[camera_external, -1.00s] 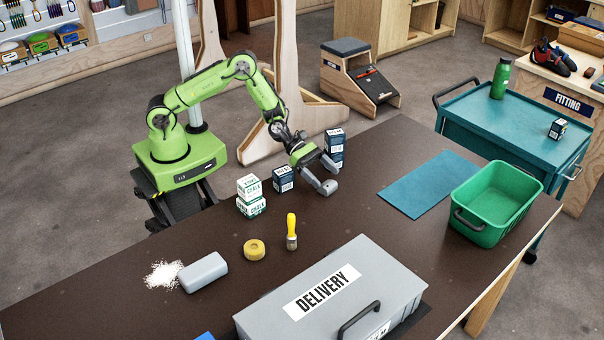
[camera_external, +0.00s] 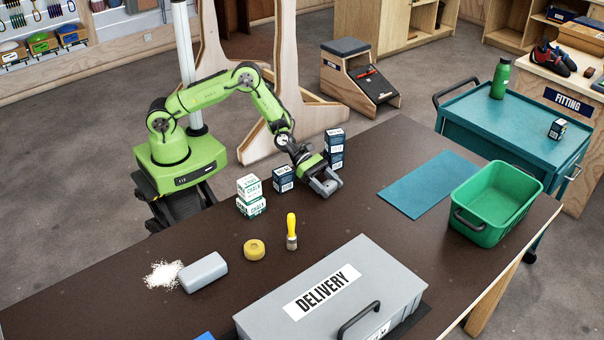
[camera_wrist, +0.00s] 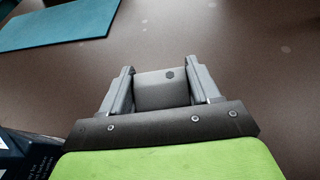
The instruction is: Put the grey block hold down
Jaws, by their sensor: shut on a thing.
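In the external view the hold is hard to tell from the grey fingers. I cannot tell whether it touches the table.
Dark blue boxes (camera_external: 335,150) and white-green chalk boxes (camera_external: 250,196) stand close by. Right are a teal mat (camera_external: 428,183) and green bin (camera_external: 490,233).

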